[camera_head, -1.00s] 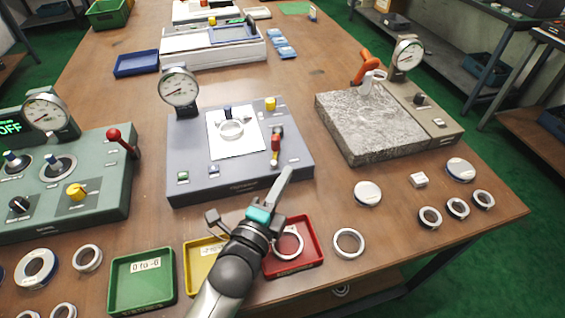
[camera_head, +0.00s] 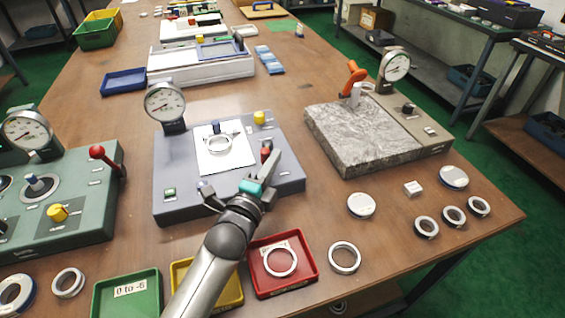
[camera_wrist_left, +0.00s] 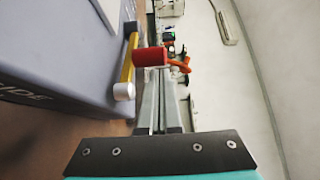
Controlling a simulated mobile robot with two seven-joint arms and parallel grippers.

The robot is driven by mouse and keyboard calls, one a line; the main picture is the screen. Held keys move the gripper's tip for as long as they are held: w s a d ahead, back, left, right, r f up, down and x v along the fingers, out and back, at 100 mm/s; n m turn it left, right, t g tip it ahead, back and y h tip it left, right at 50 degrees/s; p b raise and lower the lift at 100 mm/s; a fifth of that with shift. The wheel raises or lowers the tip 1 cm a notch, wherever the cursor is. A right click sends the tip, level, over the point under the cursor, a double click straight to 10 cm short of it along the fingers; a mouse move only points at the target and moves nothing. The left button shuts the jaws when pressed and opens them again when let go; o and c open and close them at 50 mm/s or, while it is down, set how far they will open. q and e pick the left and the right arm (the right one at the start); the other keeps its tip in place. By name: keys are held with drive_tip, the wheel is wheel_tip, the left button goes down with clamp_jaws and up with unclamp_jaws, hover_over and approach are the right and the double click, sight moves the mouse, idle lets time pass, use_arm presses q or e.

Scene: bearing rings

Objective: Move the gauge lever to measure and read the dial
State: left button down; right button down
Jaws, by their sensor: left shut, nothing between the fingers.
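The middle gauge (camera_head: 180,207) has a grey-blue base, a round dial (camera_head: 165,103) at its back left and a ring (camera_head: 219,143) on its white plate. The dial's reading is too small to make out. Its red-topped lever (camera_head: 266,153) stands on the right side, partly hidden by my gripper. In the left wrist view the lever shows a red knob (camera_wrist_left: 150,57) and a yellow bar with a white end. My left gripper (camera_head: 276,155) is shut and empty, its fingertips right beside the red knob. I cannot tell whether they touch. My right gripper is not in view.
A green gauge unit (camera_head: 85,225) stands at left, and a stone-topped unit (camera_head: 365,135) at right. Green (camera_head: 150,305), yellow and red (camera_head: 312,250) trays line the front edge, the red one with a ring in it. Loose rings (camera_head: 345,257) lie at front right.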

sight(264, 156)
use_arm(q)
drive_tip(key=shift+a+m+h, duration=0.3)
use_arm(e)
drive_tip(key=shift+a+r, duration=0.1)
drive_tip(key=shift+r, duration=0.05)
use_arm(q)
drive_tip(key=shift+a+m+g+h+p, duration=0.4)
drive_tip(key=shift+g+h, duration=0.1)
drive_tip(key=shift+h, duration=0.2)
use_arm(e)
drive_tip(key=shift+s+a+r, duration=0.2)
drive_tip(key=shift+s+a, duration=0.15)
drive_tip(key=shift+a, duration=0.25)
